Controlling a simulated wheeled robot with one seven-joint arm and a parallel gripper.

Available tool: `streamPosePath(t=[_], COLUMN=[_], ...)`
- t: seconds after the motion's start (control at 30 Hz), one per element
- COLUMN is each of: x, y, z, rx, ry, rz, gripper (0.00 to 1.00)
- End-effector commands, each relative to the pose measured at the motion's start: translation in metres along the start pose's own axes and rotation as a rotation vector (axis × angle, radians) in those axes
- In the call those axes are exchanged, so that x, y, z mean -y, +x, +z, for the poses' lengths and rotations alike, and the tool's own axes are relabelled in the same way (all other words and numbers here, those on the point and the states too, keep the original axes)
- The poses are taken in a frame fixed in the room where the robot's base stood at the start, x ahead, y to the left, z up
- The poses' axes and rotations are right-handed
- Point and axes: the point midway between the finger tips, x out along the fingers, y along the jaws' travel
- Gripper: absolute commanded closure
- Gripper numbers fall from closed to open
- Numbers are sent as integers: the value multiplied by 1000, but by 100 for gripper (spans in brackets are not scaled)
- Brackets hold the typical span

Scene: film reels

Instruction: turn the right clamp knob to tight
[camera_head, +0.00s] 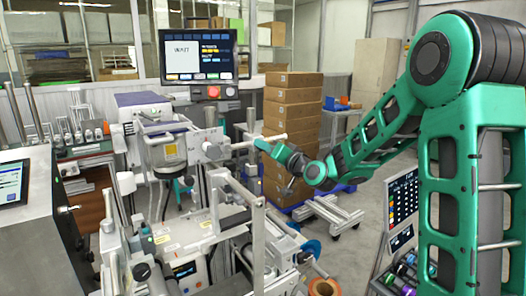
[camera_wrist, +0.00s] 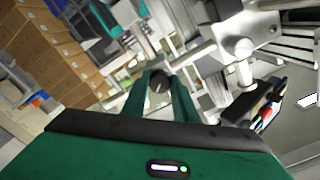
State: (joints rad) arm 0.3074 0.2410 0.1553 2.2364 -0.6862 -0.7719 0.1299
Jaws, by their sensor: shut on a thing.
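My gripper (camera_head: 262,143) reaches in from the right to the grey metal machine (camera_head: 212,152) in the head view. In the wrist view its two green fingers (camera_wrist: 160,76) are shut on a dark round knob, the right clamp knob (camera_wrist: 158,83), with one finger on each side. The knob sits at the end of a light metal fitting. In the head view the knob is too small and covered by the fingers to make out. Its turn angle cannot be told.
Stacked cardboard boxes (camera_head: 292,105) stand behind my gripper. Metal rods and rollers fill the space below and left.

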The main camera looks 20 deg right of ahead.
Motion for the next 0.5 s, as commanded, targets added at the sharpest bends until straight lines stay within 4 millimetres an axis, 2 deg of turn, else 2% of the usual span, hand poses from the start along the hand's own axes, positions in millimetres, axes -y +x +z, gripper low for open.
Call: streamPosePath(t=[0.5], x=[-2], y=[-1], z=[0], rx=[-2], ry=[488], rz=[5], gripper=[96])
